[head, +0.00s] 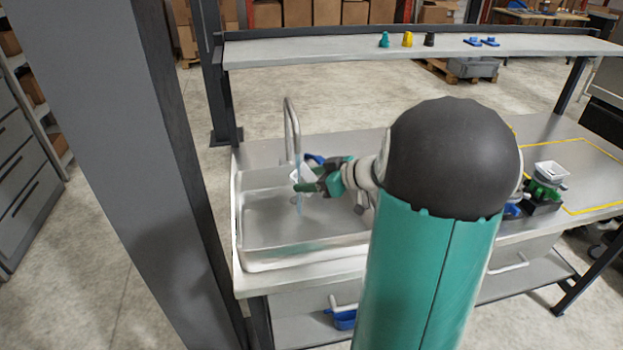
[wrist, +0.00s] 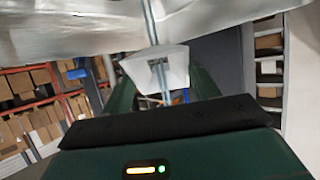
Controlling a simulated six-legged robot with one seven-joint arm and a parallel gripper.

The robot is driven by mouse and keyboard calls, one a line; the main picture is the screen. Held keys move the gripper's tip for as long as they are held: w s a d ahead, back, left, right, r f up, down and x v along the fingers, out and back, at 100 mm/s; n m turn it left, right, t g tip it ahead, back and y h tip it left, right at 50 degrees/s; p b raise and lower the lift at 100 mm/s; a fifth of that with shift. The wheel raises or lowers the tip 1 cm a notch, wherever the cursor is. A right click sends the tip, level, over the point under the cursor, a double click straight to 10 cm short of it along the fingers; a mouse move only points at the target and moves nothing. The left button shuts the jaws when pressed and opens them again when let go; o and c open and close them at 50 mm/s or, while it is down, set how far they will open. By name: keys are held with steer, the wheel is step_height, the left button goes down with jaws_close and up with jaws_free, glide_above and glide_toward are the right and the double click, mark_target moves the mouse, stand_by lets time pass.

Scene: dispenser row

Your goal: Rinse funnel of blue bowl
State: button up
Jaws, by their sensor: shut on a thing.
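The white funnel (head: 299,175) is held tilted over the sink (head: 262,215), below the spout of the tap (head: 290,125). A thin bluish stream of water (head: 298,200) runs down at the funnel. My gripper (head: 309,186) is shut on the funnel. In the wrist view the square white funnel (wrist: 172,72) sits between the green fingers, and the thin stream crosses it. A blue part (head: 314,158) shows just behind my gripper; I cannot tell what it belongs to. No blue bowl is clearly seen.
A green dispenser with a white funnel (head: 550,170) stands on the right of the counter, near a yellow-lined area (head: 590,208). Small coloured caps (head: 407,40) and blue pieces (head: 480,42) lie on the back shelf. A grey post (head: 140,170) stands left. My arm hides the middle counter.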

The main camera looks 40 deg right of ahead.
steer(key=shift+s, duration=0.1)
steer(key=s+a+r, duration=0.1)
steer(key=s+a, duration=0.3)
steer(key=s, duration=0.4)
steer(key=shift+r, duration=0.25)
